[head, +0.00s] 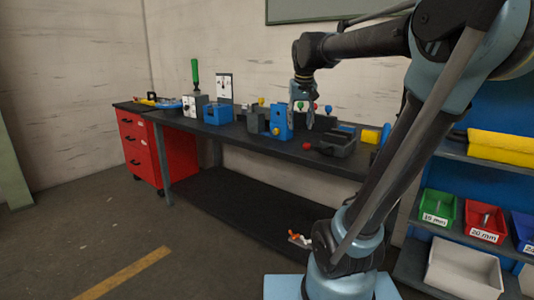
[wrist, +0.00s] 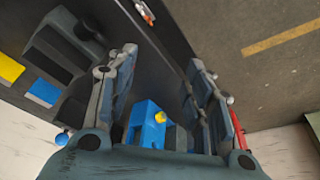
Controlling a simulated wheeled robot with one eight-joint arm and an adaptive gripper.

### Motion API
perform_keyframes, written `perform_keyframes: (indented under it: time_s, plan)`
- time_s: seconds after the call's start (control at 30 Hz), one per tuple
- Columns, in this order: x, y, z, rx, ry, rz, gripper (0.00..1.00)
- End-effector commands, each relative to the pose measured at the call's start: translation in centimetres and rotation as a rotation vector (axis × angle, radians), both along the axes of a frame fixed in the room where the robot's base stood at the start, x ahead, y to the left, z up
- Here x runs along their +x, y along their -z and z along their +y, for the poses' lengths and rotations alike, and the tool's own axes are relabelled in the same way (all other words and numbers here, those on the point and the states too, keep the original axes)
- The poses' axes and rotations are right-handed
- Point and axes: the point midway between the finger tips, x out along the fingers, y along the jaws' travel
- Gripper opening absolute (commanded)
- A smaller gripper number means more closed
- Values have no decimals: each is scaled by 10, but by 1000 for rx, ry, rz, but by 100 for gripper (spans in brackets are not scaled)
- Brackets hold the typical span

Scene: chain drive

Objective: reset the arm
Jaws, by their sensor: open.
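My gripper (head: 303,110) hangs down over the dark workbench (head: 325,159), at the end of my raised arm in the head view. In the wrist view my gripper (wrist: 165,68) has its two fingers spread wide apart with nothing between the tips. A blue block with a yellow knob (head: 280,122) stands on the bench just left of my gripper in the head view. The same blue block (wrist: 146,121) shows between the finger bases in the wrist view, beyond the gripper. Whether a finger touches anything on the bench is hard to tell.
A dark vise-like fixture with a red knob (head: 335,143) sits right of the gripper. Another blue block (head: 217,113) and a green-handled tool (head: 195,74) stand further left. A red drawer cabinet (head: 140,146) is at the bench's left end. A bin shelf (head: 452,236) stands right.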

Motion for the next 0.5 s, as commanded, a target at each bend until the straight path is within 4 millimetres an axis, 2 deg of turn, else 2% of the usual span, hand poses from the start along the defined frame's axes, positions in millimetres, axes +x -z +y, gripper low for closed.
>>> perform_keyframes:
  time_s: [0.03,0.27,0.5]
  plan:
    - [-18,15,-8,0,6,7,47]
    - [-90,83,-37,-2,20,38,47]
    - [-163,163,-58,0,37,69,47]
